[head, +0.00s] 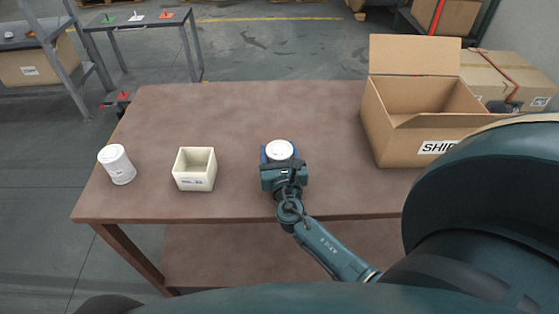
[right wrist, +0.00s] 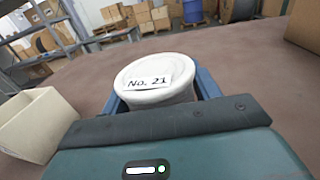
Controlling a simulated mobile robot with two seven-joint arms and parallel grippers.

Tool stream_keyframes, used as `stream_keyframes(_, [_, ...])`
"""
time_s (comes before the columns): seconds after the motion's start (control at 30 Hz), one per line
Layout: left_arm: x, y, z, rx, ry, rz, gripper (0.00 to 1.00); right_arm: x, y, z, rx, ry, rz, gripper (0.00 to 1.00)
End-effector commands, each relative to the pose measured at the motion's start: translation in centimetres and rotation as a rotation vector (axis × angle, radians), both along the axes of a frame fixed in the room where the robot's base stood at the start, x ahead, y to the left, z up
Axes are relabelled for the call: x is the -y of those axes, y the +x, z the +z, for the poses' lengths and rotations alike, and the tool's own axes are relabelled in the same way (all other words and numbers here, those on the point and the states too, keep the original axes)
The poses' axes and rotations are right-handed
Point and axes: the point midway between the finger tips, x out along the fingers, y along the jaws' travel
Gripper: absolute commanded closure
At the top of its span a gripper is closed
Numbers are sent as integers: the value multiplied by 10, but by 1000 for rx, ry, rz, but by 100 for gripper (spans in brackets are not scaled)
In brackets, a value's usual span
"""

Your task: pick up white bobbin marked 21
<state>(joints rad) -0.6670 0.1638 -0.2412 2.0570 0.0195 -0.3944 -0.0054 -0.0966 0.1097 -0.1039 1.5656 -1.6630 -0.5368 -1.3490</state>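The white bobbin (head: 279,150) stands upright on the brown table. Its top label reads "No. 21" in the right wrist view (right wrist: 147,80). My right gripper (head: 280,158) is low at the table with one blue finger on each side of this bobbin. In the right wrist view the fingers (right wrist: 160,98) flank it closely; whether they press on it I cannot tell. The bobbin's lower part is hidden by the gripper body. My left gripper is not in view.
A second white bobbin (head: 117,165) stands at the table's left edge. A cream open box (head: 194,182) stands between the two bobbins. An open cardboard box (head: 395,140) marked "SHIP" stands at the right. The table (head: 240,112) behind the gripper is clear.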

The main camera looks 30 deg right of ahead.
Motion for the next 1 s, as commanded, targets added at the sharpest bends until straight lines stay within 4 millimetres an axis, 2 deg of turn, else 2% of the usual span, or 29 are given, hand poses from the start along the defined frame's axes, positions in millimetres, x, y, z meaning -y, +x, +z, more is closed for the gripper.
stream_keyframes(0.03, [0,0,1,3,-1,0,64,0,0,0,0,0,0,46])
stream_keyframes(0.27, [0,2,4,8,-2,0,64,0,0,0,0,0,0,64])
stream_keyframes(0.53, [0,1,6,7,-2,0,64,0,0,5,1,0,-1,64])
stream_keyframes(0.67, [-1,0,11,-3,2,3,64,0,0,25,3,3,0,64])
stream_keyframes(0.8, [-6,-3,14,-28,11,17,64,0,0,56,4,2,-1,64])
stream_keyframes(1.0, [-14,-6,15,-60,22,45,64,0,0,90,3,1,0,64])
